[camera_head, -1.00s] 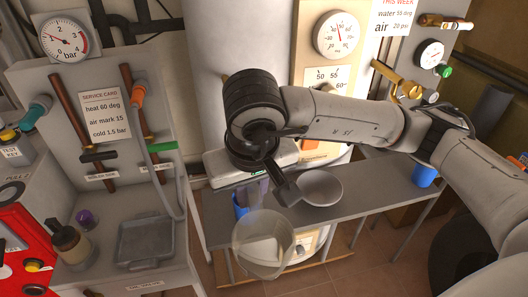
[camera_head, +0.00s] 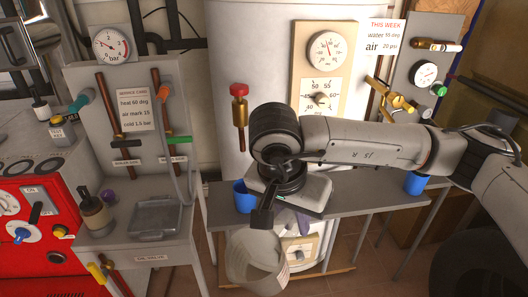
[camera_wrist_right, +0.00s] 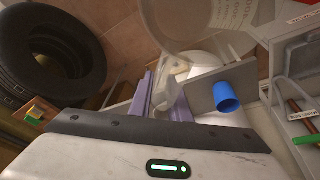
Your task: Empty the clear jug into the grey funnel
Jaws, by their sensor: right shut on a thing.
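My right gripper (camera_head: 268,212) is shut on the clear jug (camera_head: 252,262), which hangs below it in front of the shelf. In the right wrist view, the purple fingers (camera_wrist_right: 162,98) close on the jug's handle, and the jug's see-through body (camera_wrist_right: 185,22) is at the top. The jug looks tilted in the head view; I cannot tell how much liquid it holds. The grey bowl-shaped funnel is not clearly visible now; my right wrist covers its part of the shelf in the head view.
A blue cup (camera_head: 244,197) stands on the grey shelf (camera_head: 350,190) close behind the jug; another blue cup (camera_head: 414,183) is farther right. A left-hand bench holds a grey tray (camera_head: 157,217) and a brown-and-cream bottle (camera_head: 95,213). A red-handled valve (camera_head: 240,92) is on the boiler.

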